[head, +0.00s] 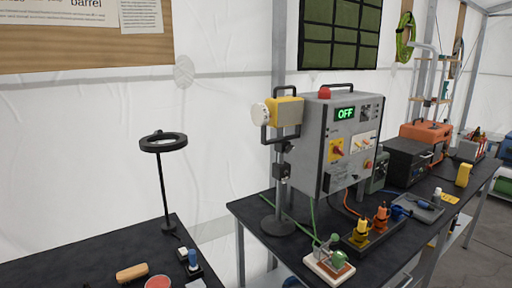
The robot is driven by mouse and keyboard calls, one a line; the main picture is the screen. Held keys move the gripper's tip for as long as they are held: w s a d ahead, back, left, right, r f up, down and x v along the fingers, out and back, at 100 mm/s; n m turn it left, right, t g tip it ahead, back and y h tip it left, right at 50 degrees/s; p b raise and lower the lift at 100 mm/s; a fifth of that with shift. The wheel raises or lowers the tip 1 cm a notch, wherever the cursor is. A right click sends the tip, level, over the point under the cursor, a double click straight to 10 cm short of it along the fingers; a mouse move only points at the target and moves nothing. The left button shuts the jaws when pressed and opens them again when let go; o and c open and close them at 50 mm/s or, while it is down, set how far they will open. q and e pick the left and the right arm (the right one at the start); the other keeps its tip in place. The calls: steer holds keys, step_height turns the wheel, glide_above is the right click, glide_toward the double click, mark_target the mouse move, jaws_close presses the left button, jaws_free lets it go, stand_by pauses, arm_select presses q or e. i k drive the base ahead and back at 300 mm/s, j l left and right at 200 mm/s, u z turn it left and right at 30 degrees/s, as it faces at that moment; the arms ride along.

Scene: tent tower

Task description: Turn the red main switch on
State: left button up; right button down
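The grey control box (347,112) stands on the dark table right of centre. Its display (345,114) reads OFF in green. A red rotary switch on a yellow plate (335,150) sits on the left of its front; the exact handle angle is too small to tell. A red dome (324,93) is on top of the box. Neither of my grippers is in view, and nothing covers the box's front.
A yellow work lamp (285,112) on a stand is left of the box. In front are a small board with a green part (336,262) and a tray with yellow and orange plugs (372,229). A ring lamp (163,143) stands on the left table, with a gap between tables.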

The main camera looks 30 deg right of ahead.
mark_target(337, 149)
steer(key=z, duration=1.4)
steer(key=i+l+u, duration=0.2)
steer(key=l, duration=0.15)
